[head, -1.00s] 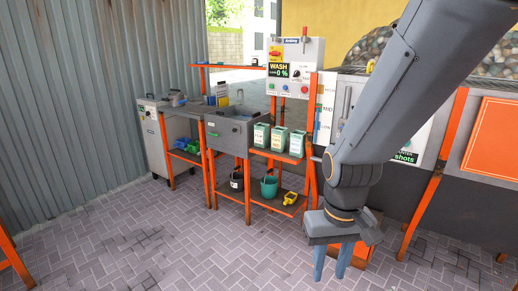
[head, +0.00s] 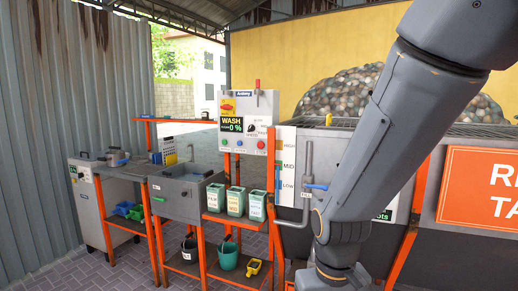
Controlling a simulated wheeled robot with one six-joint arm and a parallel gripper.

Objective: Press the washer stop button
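The washer control panel (head: 268,104) is a pale box at the back, near the middle of the head view. It has a black display reading WASH 0 % (head: 232,125), a round dial (head: 251,128) and a red-and-yellow switch (head: 227,106). A row of small buttons runs along its bottom, with a blue button (head: 238,143) in the middle and a red button (head: 261,145) at the right. Their labels are too small to read. My arm crosses the right half of the view, well in front of the panel. My gripper's fingers are below the picture's bottom edge.
A grey sink unit (head: 176,206) stands left of the panel, with three labelled green containers (head: 235,203) on the orange-framed shelf below. Paved floor (head: 120,270) lies free at lower left.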

